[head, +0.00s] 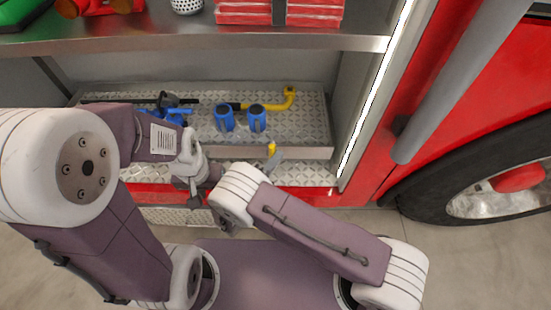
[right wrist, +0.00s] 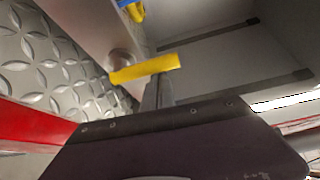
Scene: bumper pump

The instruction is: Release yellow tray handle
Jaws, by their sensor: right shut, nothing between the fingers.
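The yellow tray handle (head: 271,148) is a small bar at the front edge of the diamond-plate tray (head: 310,152). In the right wrist view the yellow handle (right wrist: 145,69) lies across the far end of my gripper, beside the tray's metal front. My right gripper (head: 274,160) is just in front of the handle; its narrow fingers (right wrist: 160,90) are shut with nothing between them. I cannot tell whether they touch the handle. My left gripper (head: 194,189) hangs left of the handle, in front of the compartment, its jaws too small to judge.
Two blue fittings (head: 240,118) and a yellow bent pipe (head: 287,101) rest on the tray, with another blue part (head: 170,105) at left. A shelf (head: 200,43) with red boxes (head: 315,12) is above. A grey pole (head: 455,80) and wheel (head: 490,190) are at right.

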